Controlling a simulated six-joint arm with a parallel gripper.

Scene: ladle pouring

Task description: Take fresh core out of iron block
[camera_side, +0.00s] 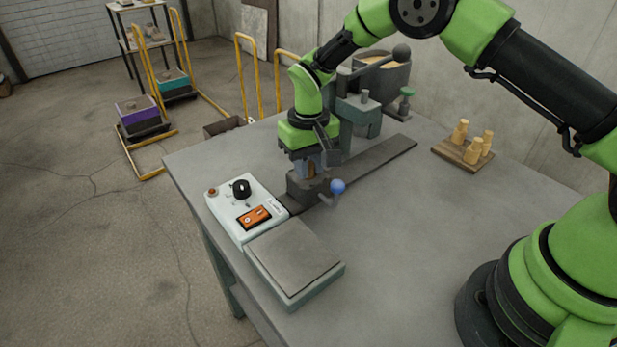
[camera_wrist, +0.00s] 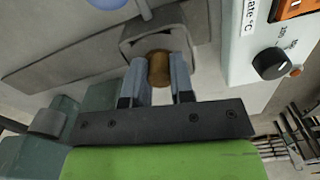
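The iron block (camera_side: 300,192) is a dark grey block on a long flat bar, beside the white control box. In the wrist view the iron block (camera_wrist: 160,34) shows as a grey body with an opening. The fresh core (camera_wrist: 159,68) is a brown, upright-looking piece at that opening. My gripper (camera_wrist: 159,76) points down over the block with one finger on each side of the core, and both fingers appear to touch it. In the side view my gripper (camera_side: 312,166) hides most of the core, and its lower end cannot be seen.
A blue ball handle (camera_side: 338,186) stands close to the block's right. The control box (camera_side: 247,208) and a flat plate (camera_side: 294,257) lie in front. A pot (camera_side: 382,76) and green-grey machine parts (camera_side: 358,113) stand behind. A wooden board (camera_side: 462,152) holds several tan cores. The table's right middle is clear.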

